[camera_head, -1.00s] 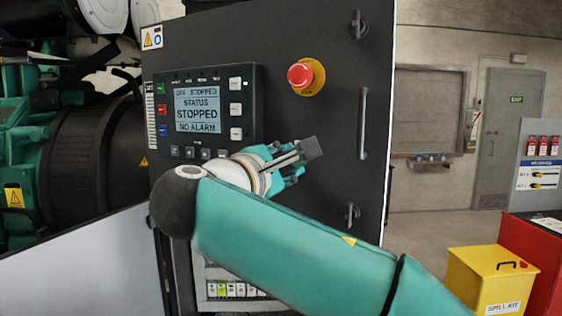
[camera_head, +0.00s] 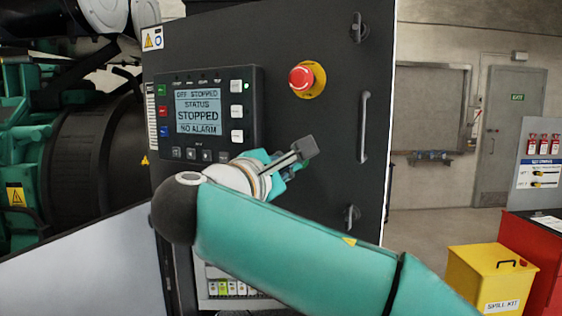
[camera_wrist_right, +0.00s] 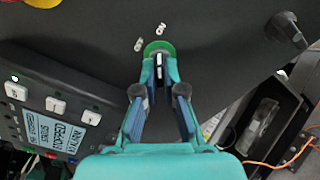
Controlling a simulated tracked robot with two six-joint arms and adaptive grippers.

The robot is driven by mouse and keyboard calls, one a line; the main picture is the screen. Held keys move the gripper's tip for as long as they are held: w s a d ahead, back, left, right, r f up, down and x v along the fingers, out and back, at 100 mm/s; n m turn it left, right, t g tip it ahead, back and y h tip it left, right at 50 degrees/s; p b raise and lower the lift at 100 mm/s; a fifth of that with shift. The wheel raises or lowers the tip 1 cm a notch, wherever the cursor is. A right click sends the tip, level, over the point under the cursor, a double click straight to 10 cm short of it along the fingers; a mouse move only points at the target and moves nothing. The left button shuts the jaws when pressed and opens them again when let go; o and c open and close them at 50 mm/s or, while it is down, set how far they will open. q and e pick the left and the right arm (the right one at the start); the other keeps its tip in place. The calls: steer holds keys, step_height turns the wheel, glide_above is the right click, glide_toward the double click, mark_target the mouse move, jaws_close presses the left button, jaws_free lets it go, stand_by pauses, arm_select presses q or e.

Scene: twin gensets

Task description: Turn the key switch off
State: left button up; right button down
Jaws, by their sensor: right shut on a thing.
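The key switch (camera_wrist_right: 158,48) shows in the right wrist view as a green ring on the dark panel, with two small white marks beside it. My right gripper (camera_wrist_right: 159,72) is shut on its key, with the fingertips meeting in front of the ring. In the head view my right gripper (camera_head: 277,178) is up against the cabinet door, and my wrist hides the switch. The controller screen (camera_head: 198,110) reads off, stopped, no alarm. My left gripper is not in view.
A red emergency stop button (camera_head: 301,78) on a yellow base sits above my right gripper. A vertical door handle (camera_head: 364,127) stands to its right. A yellow spill kit box (camera_head: 487,278) is at the lower right.

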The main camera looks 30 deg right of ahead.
steer(key=shift+r+n+p, duration=0.2)
steer(key=shift+n+p, duration=1.95)
steer(key=shift+n, duration=3.25)
steer(key=c, duration=1.3)
jaws_free()
steer(key=shift+f, duration=0.15)
steer(key=v, duration=1.2)
steer(key=shift+w, duration=0.1)
